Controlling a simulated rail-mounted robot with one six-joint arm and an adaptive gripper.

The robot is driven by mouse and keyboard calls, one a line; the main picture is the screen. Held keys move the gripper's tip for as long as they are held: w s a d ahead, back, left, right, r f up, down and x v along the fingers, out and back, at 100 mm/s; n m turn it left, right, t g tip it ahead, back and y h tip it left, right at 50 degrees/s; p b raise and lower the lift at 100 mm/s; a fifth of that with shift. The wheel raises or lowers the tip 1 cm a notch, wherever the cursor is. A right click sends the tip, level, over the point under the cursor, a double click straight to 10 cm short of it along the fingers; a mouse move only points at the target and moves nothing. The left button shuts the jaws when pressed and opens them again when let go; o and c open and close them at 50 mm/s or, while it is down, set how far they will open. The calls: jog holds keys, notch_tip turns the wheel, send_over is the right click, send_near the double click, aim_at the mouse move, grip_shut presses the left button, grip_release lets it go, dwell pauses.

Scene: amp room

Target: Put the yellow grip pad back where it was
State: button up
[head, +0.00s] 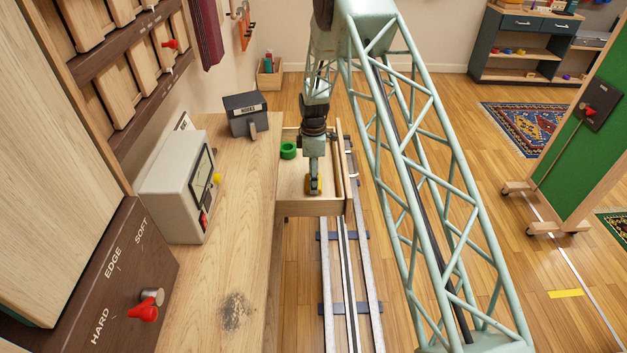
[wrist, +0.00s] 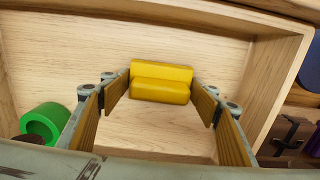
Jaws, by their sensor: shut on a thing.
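The yellow grip pad (wrist: 161,82) is a small block with a groove along its length, seen in the wrist view between the two fingertips. My gripper (wrist: 161,88) is shut on it, one finger at each end. In the head view my gripper (head: 314,184) points straight down inside the open wooden drawer (head: 312,209), near its front edge. The pad is mostly hidden by the fingers there. I cannot tell whether the pad touches the drawer floor or hangs just above it.
A green ring (head: 288,150) lies in the drawer; it also shows in the wrist view (wrist: 42,124). The drawer walls stand close around my gripper. A dark box (head: 245,113) and a beige meter (head: 178,185) stand on the bench (head: 230,265) to the left.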

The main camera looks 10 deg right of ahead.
jog(key=shift+f, duration=0.1)
jog(key=o, duration=0.8)
jog(key=shift+r+p, duration=1.2)
jog(key=shift+r, duration=4.9)
